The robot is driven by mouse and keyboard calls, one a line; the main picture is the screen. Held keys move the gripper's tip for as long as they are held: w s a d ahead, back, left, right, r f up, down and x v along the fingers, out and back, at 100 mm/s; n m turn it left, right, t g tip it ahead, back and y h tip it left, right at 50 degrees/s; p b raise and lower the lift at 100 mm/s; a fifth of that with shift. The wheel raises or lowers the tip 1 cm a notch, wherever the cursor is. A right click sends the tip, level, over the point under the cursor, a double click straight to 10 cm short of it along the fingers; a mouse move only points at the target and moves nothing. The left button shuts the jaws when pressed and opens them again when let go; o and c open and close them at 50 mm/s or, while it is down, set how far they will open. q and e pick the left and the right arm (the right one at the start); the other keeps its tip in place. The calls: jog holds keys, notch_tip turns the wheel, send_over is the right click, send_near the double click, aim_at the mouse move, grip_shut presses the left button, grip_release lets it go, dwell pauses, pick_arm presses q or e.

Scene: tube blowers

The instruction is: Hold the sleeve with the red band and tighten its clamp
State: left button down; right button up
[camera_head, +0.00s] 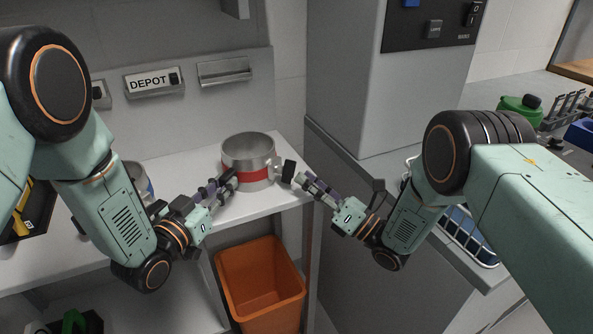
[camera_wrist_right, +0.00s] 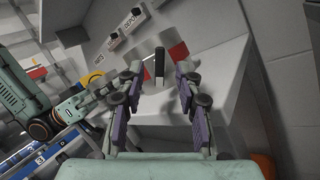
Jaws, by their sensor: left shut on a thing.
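The metal sleeve with the red band (camera_head: 248,150) stands upright on the white shelf (camera_head: 290,196). Its clamp has a dark knob (camera_head: 289,171) sticking out on the right side. My left gripper (camera_head: 228,183) is shut on the sleeve's near left side. My right gripper (camera_head: 301,181) is close to the knob, right of the sleeve. In the right wrist view my right gripper (camera_wrist_right: 160,78) is open, with the black knob (camera_wrist_right: 159,62) between its fingers and gaps on both sides. The red band (camera_wrist_right: 178,50) shows behind it.
An orange bin (camera_head: 260,283) stands below the shelf. Another sleeve (camera_head: 138,176) with a blue band is partly hidden behind my left arm. A grey machine (camera_head: 362,90) rises behind on the right. A wire basket (camera_head: 472,244) lies beneath my right arm.

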aim_at(286, 171)
jog(key=shift+x, duration=2.05)
jog(key=shift+c, duration=0.3)
grip_shut()
